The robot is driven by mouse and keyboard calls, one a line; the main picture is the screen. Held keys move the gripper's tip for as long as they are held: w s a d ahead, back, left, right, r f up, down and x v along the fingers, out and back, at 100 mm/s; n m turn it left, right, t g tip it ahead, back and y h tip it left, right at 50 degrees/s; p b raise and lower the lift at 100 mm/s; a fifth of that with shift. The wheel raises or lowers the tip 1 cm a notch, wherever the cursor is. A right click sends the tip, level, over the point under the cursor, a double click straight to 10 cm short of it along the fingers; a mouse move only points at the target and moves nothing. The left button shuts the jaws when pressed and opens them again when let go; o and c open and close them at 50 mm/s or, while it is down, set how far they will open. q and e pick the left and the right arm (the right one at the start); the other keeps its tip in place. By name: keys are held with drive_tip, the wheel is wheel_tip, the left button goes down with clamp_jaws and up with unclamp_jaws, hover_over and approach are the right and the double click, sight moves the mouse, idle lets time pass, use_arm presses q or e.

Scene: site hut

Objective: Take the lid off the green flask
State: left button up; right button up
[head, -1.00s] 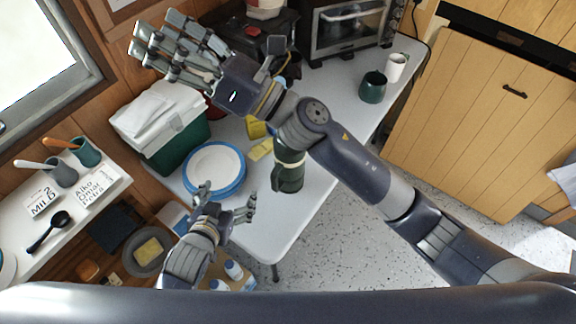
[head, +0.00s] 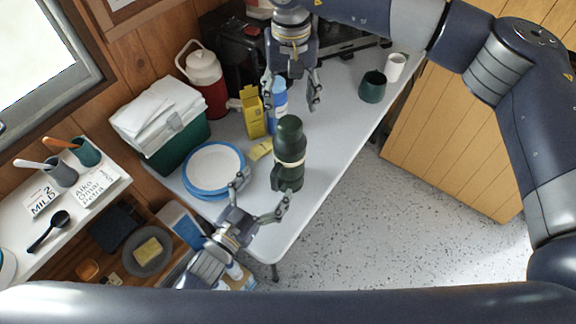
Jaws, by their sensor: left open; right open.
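The green flask (head: 288,170) stands upright on the white table, near its front edge. It has a pale band around it and a dark green lid (head: 289,130) on top. My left gripper (head: 262,196) is open, low beside the flask on its left, with one finger close to the flask's base; I cannot tell whether it touches. My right gripper (head: 293,102) is open and empty above and behind the lid, fingers pointing down, with a blue bottle (head: 277,100) showing between its fingers.
Blue-rimmed plates (head: 214,168) lie left of the flask. A yellow box (head: 252,112), a red-and-white jug (head: 205,82) and a green cooler (head: 178,148) stand behind. A dark green mug (head: 372,87) and a white cup (head: 396,67) stand at the right. The table between mug and flask is clear.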

sight(288, 156)
use_arm(q)
drive_tip(key=x, duration=1)
drive_tip(key=shift+w+d, duration=0.1)
drive_tip(key=shift+w, duration=0.1)
use_arm(e)
drive_tip(key=shift+a, duration=0.1)
